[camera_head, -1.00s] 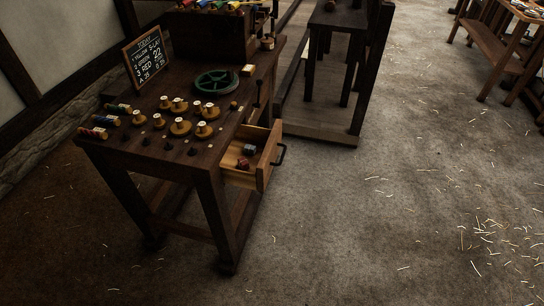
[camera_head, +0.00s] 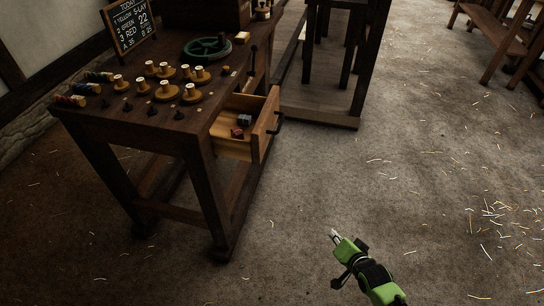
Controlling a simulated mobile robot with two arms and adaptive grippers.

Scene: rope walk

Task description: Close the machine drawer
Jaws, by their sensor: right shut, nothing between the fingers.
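The machine drawer (camera_head: 261,128) is pulled open from the right side of the dark wooden machine table (camera_head: 180,138). It has pale wooden sides and a dark handle (camera_head: 278,123) on its front. Two small blocks, one blue-grey (camera_head: 244,120) and one dark red (camera_head: 237,133), lie inside it. My right gripper (camera_head: 334,236) is low at the bottom right of the head view, shut and empty. It is apart from the drawer, in front and to the right of it. My left gripper is not in view.
On the tabletop are several wooden spools (camera_head: 192,93), a green wheel (camera_head: 207,49) and a chalkboard (camera_head: 128,25). A dark wooden frame (camera_head: 317,105) stands behind the drawer. The floor to the right is open, with scattered straw-like bits.

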